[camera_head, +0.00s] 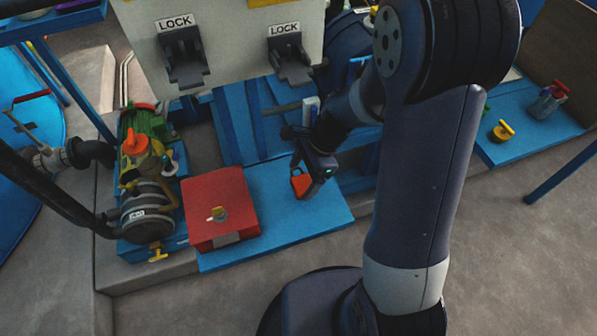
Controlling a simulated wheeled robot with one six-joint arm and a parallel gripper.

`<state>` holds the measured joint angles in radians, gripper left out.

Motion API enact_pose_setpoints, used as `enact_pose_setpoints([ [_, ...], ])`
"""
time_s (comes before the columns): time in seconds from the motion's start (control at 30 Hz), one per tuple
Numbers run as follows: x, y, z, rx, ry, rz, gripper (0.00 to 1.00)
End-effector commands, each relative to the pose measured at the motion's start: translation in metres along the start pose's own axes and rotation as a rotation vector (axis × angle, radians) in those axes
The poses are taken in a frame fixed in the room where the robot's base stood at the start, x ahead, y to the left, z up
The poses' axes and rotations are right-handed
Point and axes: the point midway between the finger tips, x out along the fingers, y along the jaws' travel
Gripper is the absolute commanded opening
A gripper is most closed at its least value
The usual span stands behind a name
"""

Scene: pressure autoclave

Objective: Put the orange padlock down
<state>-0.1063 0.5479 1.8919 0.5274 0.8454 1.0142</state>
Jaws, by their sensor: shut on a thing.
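The orange padlock (301,185) shows as a small red-orange body at the end of my gripper (303,175). My gripper is shut on it. The padlock is over the left-middle part of the blue platform (280,238), to the right of the red box. I cannot tell whether it touches the platform or hangs a little above it. The fingertips are small and partly hidden by the gripper body.
A pump (148,210) is farther left. Two black LOCK brackets (183,58) hang on the white panel (240,45) above. The platform's front part is clear.

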Motion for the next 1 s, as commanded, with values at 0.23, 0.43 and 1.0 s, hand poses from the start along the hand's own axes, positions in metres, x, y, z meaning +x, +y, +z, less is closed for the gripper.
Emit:
enact_pose_setpoints([
  [0.23, 0.0, -0.023, 0.0, 0.0, 0.0, 0.0, 0.54],
  [0.43, 0.012, -0.032, -0.005, 0.002, -0.001, 0.004, 0.54],
  [1.0, 0.036, -0.032, -0.015, 0.0, -0.001, 0.0, 0.81],
])
